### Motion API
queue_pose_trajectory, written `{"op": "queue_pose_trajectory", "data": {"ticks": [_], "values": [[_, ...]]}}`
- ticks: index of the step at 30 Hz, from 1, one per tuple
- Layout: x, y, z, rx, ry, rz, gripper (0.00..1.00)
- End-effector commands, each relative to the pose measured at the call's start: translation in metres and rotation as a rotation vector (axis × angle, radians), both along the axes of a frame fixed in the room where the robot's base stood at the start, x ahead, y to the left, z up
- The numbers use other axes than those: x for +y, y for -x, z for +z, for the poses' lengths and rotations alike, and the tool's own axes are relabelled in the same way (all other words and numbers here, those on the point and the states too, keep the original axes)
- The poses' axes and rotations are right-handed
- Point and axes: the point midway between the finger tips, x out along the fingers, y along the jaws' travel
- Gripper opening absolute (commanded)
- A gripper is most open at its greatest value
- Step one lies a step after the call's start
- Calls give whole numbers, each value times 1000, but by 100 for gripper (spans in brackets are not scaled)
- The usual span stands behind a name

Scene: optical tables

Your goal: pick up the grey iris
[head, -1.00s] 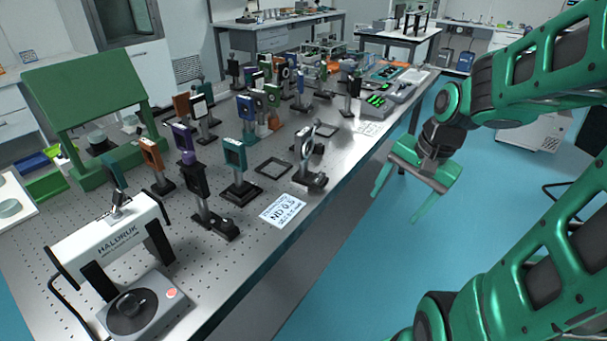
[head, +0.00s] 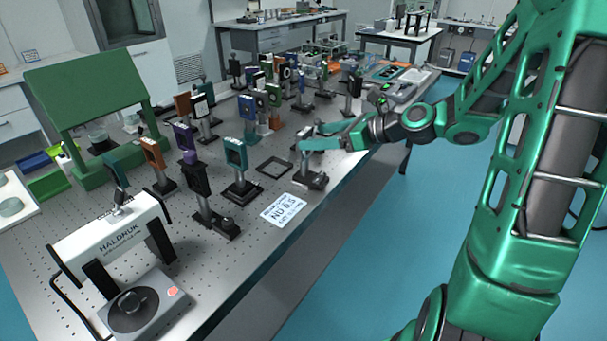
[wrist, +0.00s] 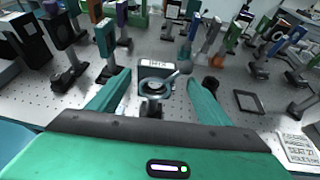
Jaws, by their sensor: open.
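The grey iris is a ring with a small side lever on a post. In the wrist view the iris (wrist: 155,94) stands between my two fingers, with a gap on each side. In the head view its dark base (head: 312,181) stands near the right edge of the optical table, and my fingers partly hide the ring. My gripper (head: 311,137) is open at the height of the ring. It also shows in the wrist view (wrist: 160,77), with one green finger on each side of the iris. A label reading IRIS (wrist: 156,63) shows behind the ring.
A flat black frame (head: 274,167) and a printed card (head: 284,209) lie beside the iris. A teal-framed mount (head: 236,155) and a black mount (head: 197,180) stand to the left. Several other mounts crowd the table behind. Blue floor lies free to the right of the table.

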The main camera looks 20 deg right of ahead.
Motion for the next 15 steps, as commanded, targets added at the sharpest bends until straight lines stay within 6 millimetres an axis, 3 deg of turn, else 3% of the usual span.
{"op": "queue_pose_trajectory", "data": {"ticks": [15], "values": [[35, -32, -24, 0, 3, 4, 72]]}}
